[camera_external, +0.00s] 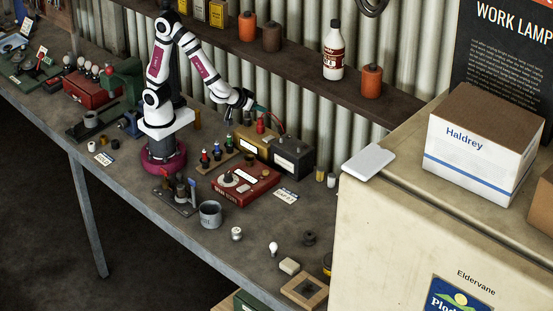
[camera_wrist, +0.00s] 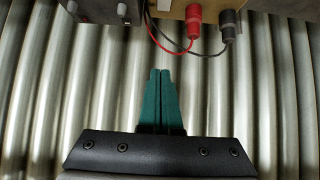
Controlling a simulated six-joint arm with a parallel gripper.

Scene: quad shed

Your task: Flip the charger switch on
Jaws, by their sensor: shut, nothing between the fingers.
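My gripper (camera_wrist: 160,72) has teal fingers pressed together, empty, in front of the corrugated wall. In the external view my gripper (camera_external: 264,110) is above and behind the boxes on the bench. A dark grey box (camera_external: 291,160), which appears to be the charger, stands on the bench. Its edge shows at the top left of the wrist view (camera_wrist: 95,14), with a small pale switch-like knob (camera_wrist: 122,10). The fingertips are apart from this knob. Whether the switch is on cannot be told. A tan-gold box (camera_external: 252,140) stands beside it, with red (camera_wrist: 193,18) and black (camera_wrist: 228,22) terminals.
Red and black wires loop from the terminals near the fingertips. A shelf (camera_external: 300,62) with bottles runs along the wall. A red panel box (camera_external: 245,184), a metal mug (camera_external: 210,214) and small-capped parts (camera_external: 217,152) stand in front of the boxes.

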